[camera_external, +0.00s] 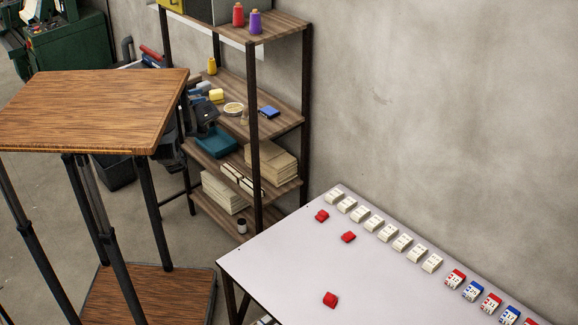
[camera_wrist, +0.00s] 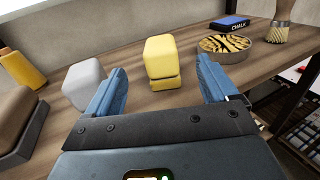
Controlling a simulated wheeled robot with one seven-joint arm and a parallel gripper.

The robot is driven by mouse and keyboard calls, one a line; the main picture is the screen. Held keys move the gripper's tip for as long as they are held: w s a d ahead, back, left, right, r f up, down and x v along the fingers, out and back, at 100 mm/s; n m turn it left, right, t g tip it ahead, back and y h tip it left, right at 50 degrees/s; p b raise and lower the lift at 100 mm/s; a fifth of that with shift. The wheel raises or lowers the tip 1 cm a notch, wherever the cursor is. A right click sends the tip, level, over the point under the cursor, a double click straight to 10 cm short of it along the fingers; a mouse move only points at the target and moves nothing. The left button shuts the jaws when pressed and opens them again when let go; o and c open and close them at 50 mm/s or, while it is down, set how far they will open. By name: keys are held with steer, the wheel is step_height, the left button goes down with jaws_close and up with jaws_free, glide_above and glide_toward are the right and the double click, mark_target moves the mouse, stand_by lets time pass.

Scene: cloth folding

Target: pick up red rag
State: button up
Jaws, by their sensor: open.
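My gripper (camera_wrist: 160,70) is open in the wrist view, with its two blue fingers apart over a wooden shelf. A yellow folded-looking block (camera_wrist: 162,58) shows between the fingertips; I cannot tell how close it is, and nothing is gripped. I see no thing that is clearly a red rag. Small red pieces lie on the white table in the external view: one near its back edge (camera_external: 322,215), another beside it (camera_external: 348,237) and one nearer the front (camera_external: 330,299). They are too small to identify. My gripper is at the shelf, apart from them.
The shelf rack (camera_external: 252,130) also holds a grey block (camera_wrist: 84,82), a yellow spool (camera_wrist: 22,70), a round tin (camera_wrist: 226,47), a blue chalk box (camera_wrist: 231,22) and a brush (camera_wrist: 281,25). Numbered blocks (camera_external: 397,241) line the white table (camera_external: 270,275). A wooden-topped stand (camera_external: 95,100) is at left.

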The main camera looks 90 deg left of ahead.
steer(key=shift+c, duration=0.6)
